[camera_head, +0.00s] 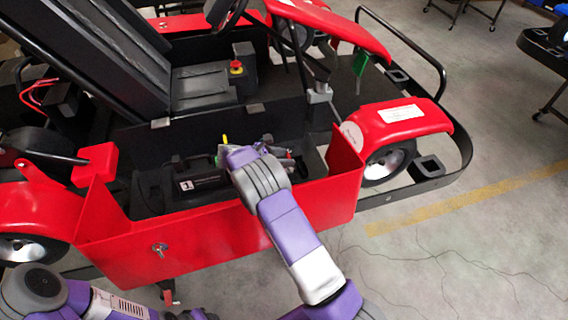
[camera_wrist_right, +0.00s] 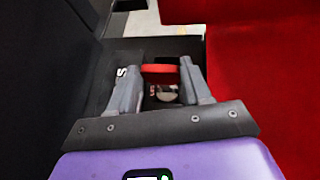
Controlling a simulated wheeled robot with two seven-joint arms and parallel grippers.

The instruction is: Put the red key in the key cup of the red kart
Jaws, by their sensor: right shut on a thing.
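The red kart (camera_head: 190,236) fills the left and middle of the head view, with an open-topped side box behind its red panel. My right gripper (camera_head: 284,156) reaches down into the right part of this box; the arm partly hides it. In the right wrist view, my right gripper (camera_wrist_right: 159,75) is shut on the red key (camera_wrist_right: 160,68), whose red head lies across between the fingertips. Below the key is a dark recess with a round, shiny part; I cannot tell whether this is the key cup or the key's metal. My left gripper is out of view.
A black battery-like block (camera_head: 200,183) sits in the box left of my right gripper. The red panel (camera_wrist_right: 265,80) stands close on the right in the wrist view. A front wheel (camera_head: 388,162) and black bumper (camera_head: 452,172) are to the right. Grey floor (camera_head: 460,255) is clear.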

